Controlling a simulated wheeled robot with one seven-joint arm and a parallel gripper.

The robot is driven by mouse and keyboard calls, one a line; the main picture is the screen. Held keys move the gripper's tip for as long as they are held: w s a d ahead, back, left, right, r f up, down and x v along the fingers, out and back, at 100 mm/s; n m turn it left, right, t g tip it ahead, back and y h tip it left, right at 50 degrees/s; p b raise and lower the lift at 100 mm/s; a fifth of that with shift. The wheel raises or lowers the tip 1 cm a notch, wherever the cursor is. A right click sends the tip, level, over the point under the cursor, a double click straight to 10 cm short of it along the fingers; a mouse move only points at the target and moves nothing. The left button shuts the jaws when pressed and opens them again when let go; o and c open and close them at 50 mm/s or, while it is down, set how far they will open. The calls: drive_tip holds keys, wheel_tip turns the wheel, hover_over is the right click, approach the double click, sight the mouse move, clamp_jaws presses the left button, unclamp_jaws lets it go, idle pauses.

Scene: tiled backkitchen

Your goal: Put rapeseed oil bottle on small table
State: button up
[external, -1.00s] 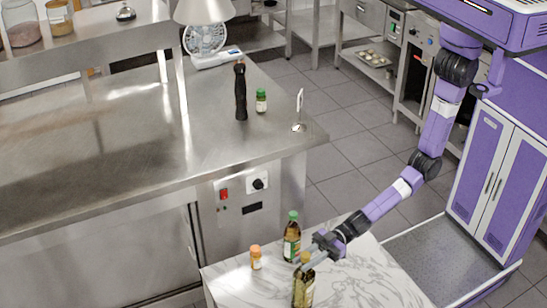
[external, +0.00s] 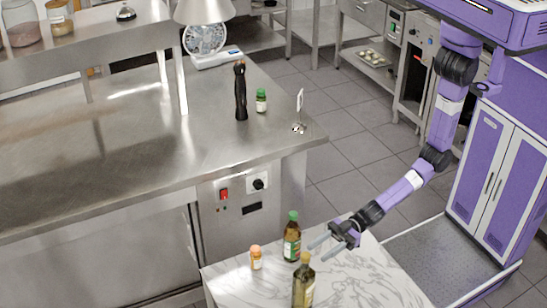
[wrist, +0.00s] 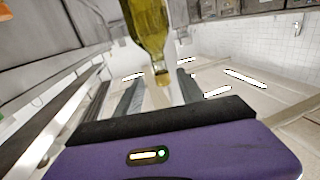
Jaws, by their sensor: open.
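A glass bottle of yellow-green oil with a gold-brown cap (external: 303,284) stands upright at the front of the small marble-topped table (external: 365,285). It looks like the rapeseed oil, though its label cannot be read. The same bottle appears upside down in the wrist view (wrist: 149,28), cut off by the top edge. My gripper (external: 316,252) is open and empty, above the table, to the right of and behind the bottle and apart from it. Its fingers point toward the left.
A darker bottle with a green cap (external: 292,237) stands just behind the oil bottle. A small orange-capped jar (external: 256,258) is to their left. The table's right part is clear. A steel counter (external: 120,150) with a black pepper mill (external: 240,92) lies behind.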

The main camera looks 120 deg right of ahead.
drive_tip(key=v, duration=0.5)
drive_tip(key=s+d+h, duration=0.1)
drive_tip(key=s+d, duration=0.3)
drive_tip(key=s, duration=0.7)
drive_tip(key=s+d+r+m+g+h, duration=0.1)
drive_tip(key=s+d+r, duration=0.1)
drive_tip(key=s+r, duration=0.5)
drive_tip(key=s+d+r+m+g+h, duration=0.1)
drive_tip(key=s+r, duration=0.5)
drive_tip(key=s, duration=1)
drive_tip(key=shift+s+d+r+m+g+h, duration=0.3)
drive_tip(key=shift+d+r+g+h, duration=0.15)
drive_tip(key=shift+d, duration=0.7)
drive_tip(key=shift+f, duration=0.1)
